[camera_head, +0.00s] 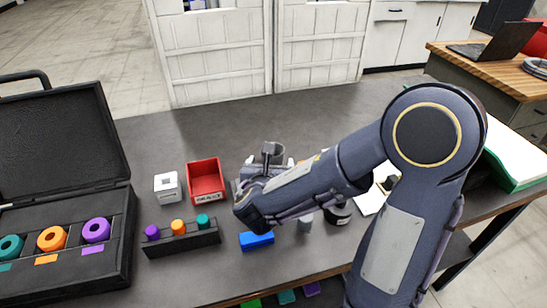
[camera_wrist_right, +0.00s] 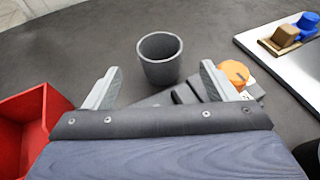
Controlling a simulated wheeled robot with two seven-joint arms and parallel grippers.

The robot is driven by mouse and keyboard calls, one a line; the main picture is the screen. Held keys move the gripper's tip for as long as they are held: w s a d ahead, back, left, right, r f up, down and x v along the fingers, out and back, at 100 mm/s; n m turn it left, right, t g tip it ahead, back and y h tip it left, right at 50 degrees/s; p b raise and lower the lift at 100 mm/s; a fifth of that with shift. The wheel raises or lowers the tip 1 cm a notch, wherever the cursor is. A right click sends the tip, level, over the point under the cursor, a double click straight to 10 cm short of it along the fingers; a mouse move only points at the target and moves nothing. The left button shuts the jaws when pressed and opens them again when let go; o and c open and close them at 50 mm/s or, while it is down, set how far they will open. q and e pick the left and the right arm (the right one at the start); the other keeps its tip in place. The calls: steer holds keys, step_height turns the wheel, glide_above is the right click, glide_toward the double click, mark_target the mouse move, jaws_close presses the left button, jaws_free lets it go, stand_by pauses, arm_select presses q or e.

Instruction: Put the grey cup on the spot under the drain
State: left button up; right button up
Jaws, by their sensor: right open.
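The grey cup (camera_wrist_right: 160,60) stands upright on the dark table in the right wrist view, its open mouth up. In the head view a grey rim (camera_head: 277,148) shows just beyond my right gripper (camera_head: 259,166). In the wrist view my right gripper (camera_wrist_right: 160,70) is open, its fingers apart with the cup ahead between them; I see no contact. A dark grey fixture with an orange knob (camera_wrist_right: 235,72) sits right of the cup, partly behind the right finger. I cannot make out the drain or its spot. My left gripper is not in view.
A red bin (camera_head: 206,180) and a white block with a square hole (camera_head: 167,187) stand left of my gripper. A dark rack of coloured pegs (camera_head: 181,238), a blue block (camera_head: 257,240) and an open black case (camera_head: 64,210) are nearer. The table behind is clear.

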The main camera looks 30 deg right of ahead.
steer(key=x, duration=0.5)
steer(key=shift+w+d+r+p, duration=0.15)
steer(key=shift+w+r+p, duration=0.05)
steer(key=shift+p, duration=0.15)
steer(key=c, duration=1.1)
steer(key=shift+c, duration=0.2)
steer(key=shift+r, duration=0.15)
